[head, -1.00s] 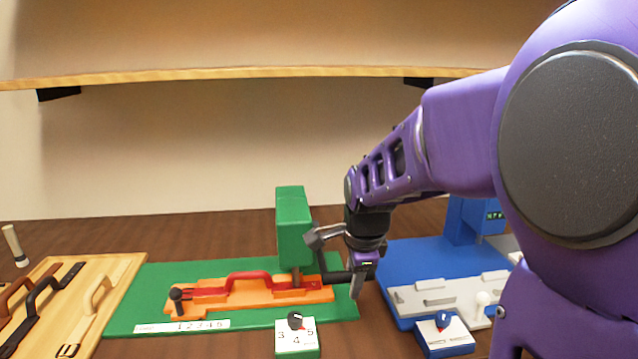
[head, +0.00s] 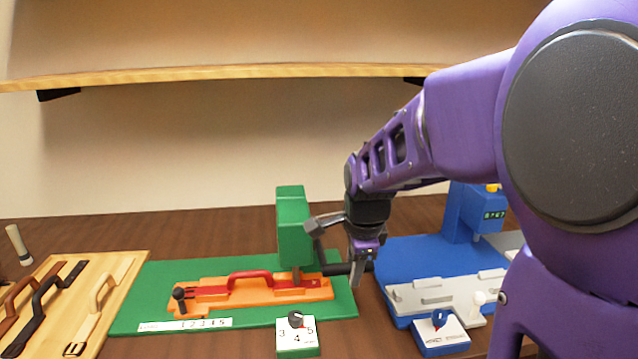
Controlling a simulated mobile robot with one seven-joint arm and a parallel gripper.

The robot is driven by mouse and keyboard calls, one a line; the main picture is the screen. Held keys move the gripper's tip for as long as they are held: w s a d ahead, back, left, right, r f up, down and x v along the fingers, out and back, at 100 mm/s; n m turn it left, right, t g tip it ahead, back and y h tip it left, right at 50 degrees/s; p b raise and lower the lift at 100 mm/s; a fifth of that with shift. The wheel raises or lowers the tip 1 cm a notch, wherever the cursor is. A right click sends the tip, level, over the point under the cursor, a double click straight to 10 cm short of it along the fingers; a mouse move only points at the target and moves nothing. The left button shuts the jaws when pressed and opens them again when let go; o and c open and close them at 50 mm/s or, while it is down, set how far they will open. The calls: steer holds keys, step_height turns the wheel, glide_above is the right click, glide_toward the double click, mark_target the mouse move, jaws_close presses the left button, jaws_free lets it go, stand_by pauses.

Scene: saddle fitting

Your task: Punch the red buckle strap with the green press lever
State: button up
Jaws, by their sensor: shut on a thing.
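The green press (head: 292,228) stands on its green base plate (head: 140,290). The red buckle strap (head: 250,277) lies in the orange fixture (head: 215,302), its raised handle part upright and its right end under the press. The dark press lever (head: 335,269) runs low from the right side of the press. My gripper (head: 358,280) points down at the lever's outer end and is shut on it. The exact contact is small and partly hidden by the fingers.
A dial box (head: 297,336) stands at the front of the green plate. A blue press (head: 462,220) with a grey fixture (head: 440,296) and its dial box (head: 440,333) are on the right. A wooden board (head: 112,300) with other straps lies left. A shelf (head: 220,73) spans above.

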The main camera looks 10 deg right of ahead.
steer(key=shift+s+f, duration=0.1)
steer(key=shift+s, duration=0.1)
steer(key=shift+w+r+p, duration=0.2)
steer(key=shift+r+p, duration=0.4)
steer(key=shift+r, duration=0.15)
steer(key=shift+w+r+p, duration=0.15)
steer(key=shift+r+p, duration=0.5)
steer(key=shift+r, duration=0.1)
steer(key=shift+w+r+p, duration=0.2)
steer(key=shift+r+p, duration=0.4)
steer(key=shift+r, duration=0.15)
steer(key=w+r+p, duration=0.5)
steer(key=w+r, duration=0.1)
steer(key=r, duration=0.3)
steer(key=shift+w+d+r, duration=0.15)
steer(key=shift+w+r, duration=0.05)
steer(key=shift+w, duration=0.2)
steer(key=shift+o, duration=0.3)
steer(key=shift+r, duration=0.1)
steer(key=o, duration=0.7)
steer(key=shift+o, duration=0.6)
